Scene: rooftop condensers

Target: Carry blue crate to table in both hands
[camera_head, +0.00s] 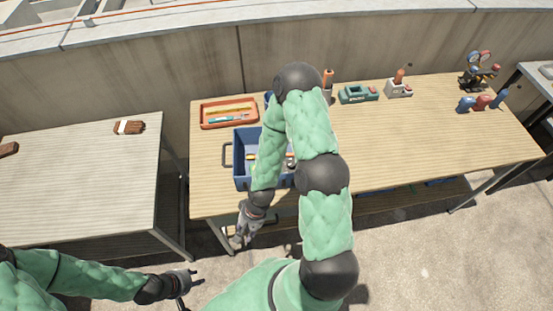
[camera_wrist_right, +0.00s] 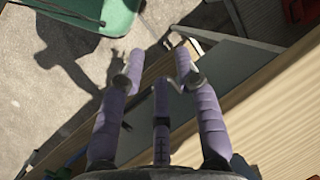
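The blue crate (camera_head: 239,172) sits on the wooden table near its left end, with a dark handle on its left side. Several small items lie inside it. My right arm crosses over the crate and hides its right part. My right gripper (camera_head: 242,238) hangs in front of the table's front edge, below the crate and apart from it. In the right wrist view the fingers (camera_wrist_right: 158,65) are spread with nothing between them. My left gripper (camera_head: 188,282) is low at the left, in front of the gap between the tables; its fingers look spread and empty.
The wooden table (camera_head: 430,140) holds an orange tray (camera_head: 203,115), a green tool case (camera_head: 358,94) and several tools at the back. A paler table (camera_head: 80,180) on the left is mostly clear, with a brown brush-like item (camera_head: 128,127). A concrete wall runs behind.

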